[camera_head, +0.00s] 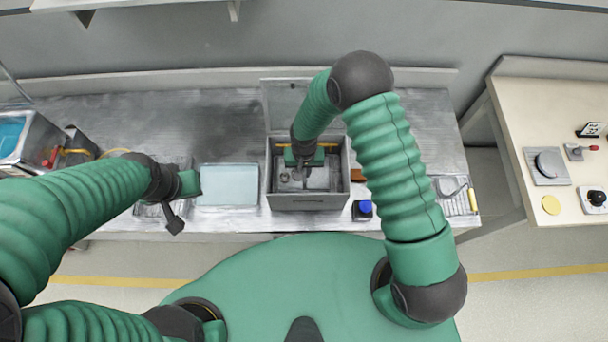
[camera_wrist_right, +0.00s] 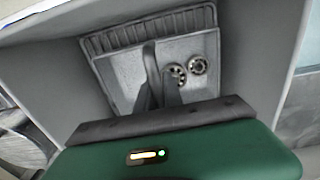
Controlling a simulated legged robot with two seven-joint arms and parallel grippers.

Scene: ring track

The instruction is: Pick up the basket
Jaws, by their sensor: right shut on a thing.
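A grey box (camera_head: 305,202) with its lid raised at the back stands on the metal bench. The grey basket (camera_wrist_right: 122,76) shows inside it in the right wrist view, with a ribbed rim and round metal parts (camera_wrist_right: 198,66) in it. My right gripper (camera_head: 306,178) reaches down into the box. In the right wrist view its fingers (camera_wrist_right: 158,82) are shut on the basket; the exact grip spot is hard to see. The basket appears to be still within the box walls. My left gripper (camera_head: 174,216) hangs over the bench left of the box, its finger gap unclear.
A pale blue tray (camera_head: 228,185) lies just left of the box. A blue-topped container (camera_head: 362,209) stands close to its right. A sink-like metal unit (camera_head: 30,140) is far left. A beige table (camera_head: 550,110) with control knobs is at right, beyond a gap.

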